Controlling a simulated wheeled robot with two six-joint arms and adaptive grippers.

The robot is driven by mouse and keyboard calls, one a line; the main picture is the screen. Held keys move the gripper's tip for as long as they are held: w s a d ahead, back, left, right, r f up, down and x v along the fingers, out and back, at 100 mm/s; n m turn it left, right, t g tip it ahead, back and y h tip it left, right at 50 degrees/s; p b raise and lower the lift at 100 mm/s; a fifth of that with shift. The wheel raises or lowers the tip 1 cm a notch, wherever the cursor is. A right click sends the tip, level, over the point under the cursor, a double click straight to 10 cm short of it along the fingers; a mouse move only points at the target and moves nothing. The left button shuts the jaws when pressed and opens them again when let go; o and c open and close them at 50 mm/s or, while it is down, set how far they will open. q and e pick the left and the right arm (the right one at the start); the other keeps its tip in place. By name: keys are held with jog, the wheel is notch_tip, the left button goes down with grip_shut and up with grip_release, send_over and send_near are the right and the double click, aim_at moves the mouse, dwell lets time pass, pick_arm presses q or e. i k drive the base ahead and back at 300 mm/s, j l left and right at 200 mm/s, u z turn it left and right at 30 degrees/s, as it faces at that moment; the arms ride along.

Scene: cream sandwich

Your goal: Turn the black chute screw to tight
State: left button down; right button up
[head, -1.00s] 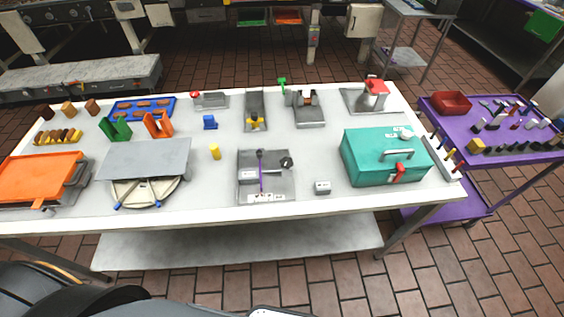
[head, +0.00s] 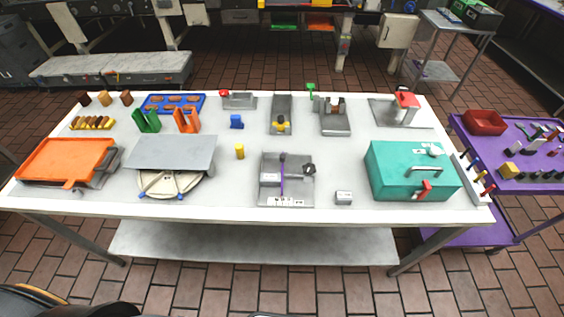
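A small black round knob (head: 309,169) sits at the right side of a grey metal station (head: 299,193) with a purple bar (head: 282,177), near the table's front middle. A grey sloped chute-like fixture (head: 282,102) with a yellow knob (head: 281,123) stands behind it. Another grey fixture (head: 337,128) with a brown and white piece stands to its right. I cannot tell for sure which of these carries the chute screw, nor how tight any knob is. Neither of my grippers is in view.
The long white table (head: 225,205) spans the view. A teal box (head: 410,160) with a red latch stands at its right, an orange tray (head: 65,160) at its left. A purple cart (head: 500,177) stands beyond the right end.

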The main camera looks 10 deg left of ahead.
aim_at(309, 168)
jog(key=k+l+u, duration=0.1)
jog(key=u, duration=0.3)
jog(key=k+l+u, duration=0.15)
jog(key=u, duration=0.25)
jog(key=k+u, duration=0.15)
jog(key=u, duration=0.25)
